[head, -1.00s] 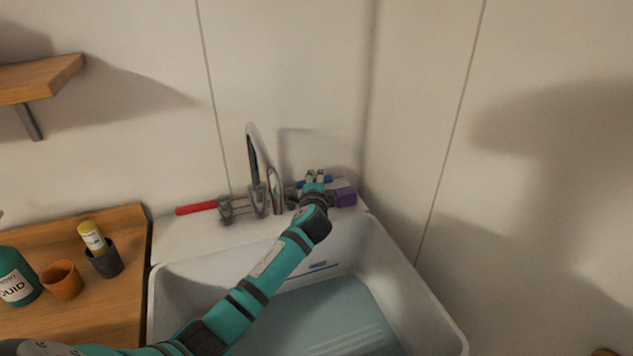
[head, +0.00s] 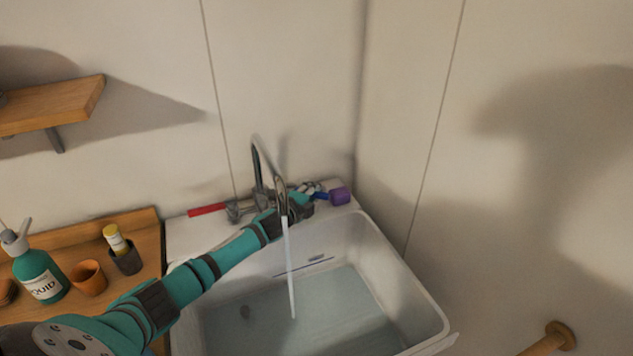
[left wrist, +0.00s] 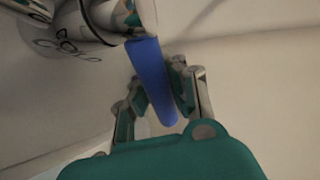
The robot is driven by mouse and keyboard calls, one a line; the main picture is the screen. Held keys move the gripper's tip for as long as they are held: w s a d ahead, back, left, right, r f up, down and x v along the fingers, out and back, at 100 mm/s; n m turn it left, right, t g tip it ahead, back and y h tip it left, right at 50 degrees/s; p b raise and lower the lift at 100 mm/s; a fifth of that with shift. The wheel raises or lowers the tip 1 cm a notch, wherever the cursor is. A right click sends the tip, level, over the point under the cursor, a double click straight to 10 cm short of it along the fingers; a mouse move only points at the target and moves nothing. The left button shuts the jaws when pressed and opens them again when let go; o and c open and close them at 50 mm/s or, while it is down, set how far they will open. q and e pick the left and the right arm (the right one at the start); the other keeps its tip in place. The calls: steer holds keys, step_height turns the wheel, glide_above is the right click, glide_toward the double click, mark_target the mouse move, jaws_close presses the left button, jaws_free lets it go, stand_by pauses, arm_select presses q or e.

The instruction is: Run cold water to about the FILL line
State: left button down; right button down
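The white sink basin (head: 425,312) holds water (head: 345,312); its far edge lies a little below a dark mark (head: 305,267) on the back wall, whose lettering is too small to read. A thin stream (head: 290,265) falls from the curved metal faucet (head: 256,160) into the basin. The blue tap handle (head: 321,196) is at the faucet's right, the red one (head: 207,210) at its left. My left gripper (head: 310,190) is at the blue handle. In the left wrist view its fingers (left wrist: 157,92) close around the blue handle (left wrist: 150,65) from both sides. My right gripper is out of view.
The wooden counter (head: 145,225) at left holds a teal soap bottle (head: 38,272), an orange cup (head: 89,278) and a dark cup (head: 126,261) with a yellow-capped tube. Walls stand behind and at right.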

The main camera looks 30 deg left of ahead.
arm_select(q)
steer(key=shift+s+a+r+m+h, duration=0.1)
steer(key=shift+s+r+m+h, duration=0.1)
steer(key=shift+r+m+h, duration=0.3)
steer(key=shift+s+f+m+h+p, duration=0.15)
steer(key=shift+m+h+p, duration=0.2)
steer(key=shift+h, duration=0.25)
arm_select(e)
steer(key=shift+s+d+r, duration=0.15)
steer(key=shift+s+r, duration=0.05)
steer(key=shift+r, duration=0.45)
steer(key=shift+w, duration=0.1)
arm_select(q)
steer(key=c, duration=1.6)
jaws_free()
steer(key=o, duration=0.4)
steer(key=shift+f, duration=0.1)
steer(key=shift+o, duration=0.2)
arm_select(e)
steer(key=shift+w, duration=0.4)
arm_select(q)
steer(key=shift+f, duration=0.1)
